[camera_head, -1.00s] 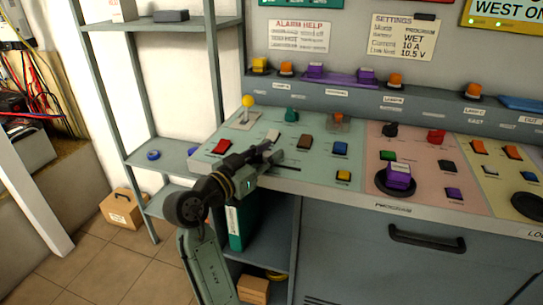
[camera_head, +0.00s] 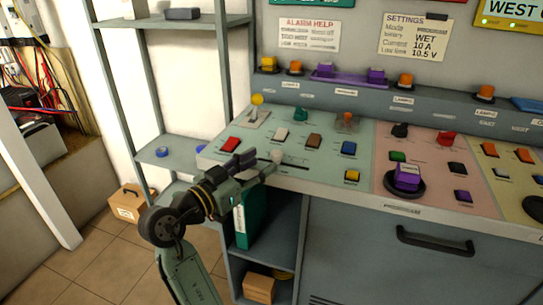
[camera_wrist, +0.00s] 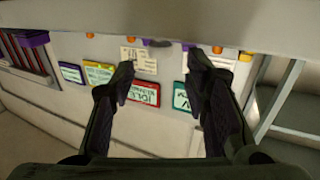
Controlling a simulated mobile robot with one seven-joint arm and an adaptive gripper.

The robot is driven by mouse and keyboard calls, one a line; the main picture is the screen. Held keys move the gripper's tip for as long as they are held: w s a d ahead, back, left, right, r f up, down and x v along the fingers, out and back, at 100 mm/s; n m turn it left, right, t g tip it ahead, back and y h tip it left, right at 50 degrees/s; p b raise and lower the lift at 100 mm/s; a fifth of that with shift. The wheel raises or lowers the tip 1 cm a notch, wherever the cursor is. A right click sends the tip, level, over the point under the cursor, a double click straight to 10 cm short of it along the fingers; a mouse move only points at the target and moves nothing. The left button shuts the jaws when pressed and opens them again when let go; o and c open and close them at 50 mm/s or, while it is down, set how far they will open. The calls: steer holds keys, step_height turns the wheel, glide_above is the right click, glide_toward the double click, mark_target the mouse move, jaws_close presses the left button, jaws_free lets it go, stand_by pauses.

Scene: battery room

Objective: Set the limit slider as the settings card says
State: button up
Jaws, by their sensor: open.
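The settings card (camera_head: 418,35) hangs on the wall above the console; its readable lines are WET, Current 10 A and Low limit 10.5 V. The mode line is too blurred to read. A pale slider knob (camera_head: 277,156) stands at the left part of a dark slot on the green panel (camera_head: 325,160). My gripper (camera_head: 248,159) is just left of the knob, low over the panel's front left; whether it touches the knob I cannot tell. In the wrist view my gripper (camera_wrist: 160,75) is open, with nothing between its fingers.
A red button (camera_head: 229,145), a yellow-knobbed lever (camera_head: 257,106) and several coloured buttons surround the slot. A raised ledge (camera_head: 335,92) with lamps runs along the back. A shelf rack (camera_head: 150,95) stands left of the console. The floor (camera_head: 85,265) in front is partly clear.

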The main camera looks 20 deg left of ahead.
steer(key=v, duration=0.5)
steer(key=shift+s, duration=0.1)
stand_by(0.3)
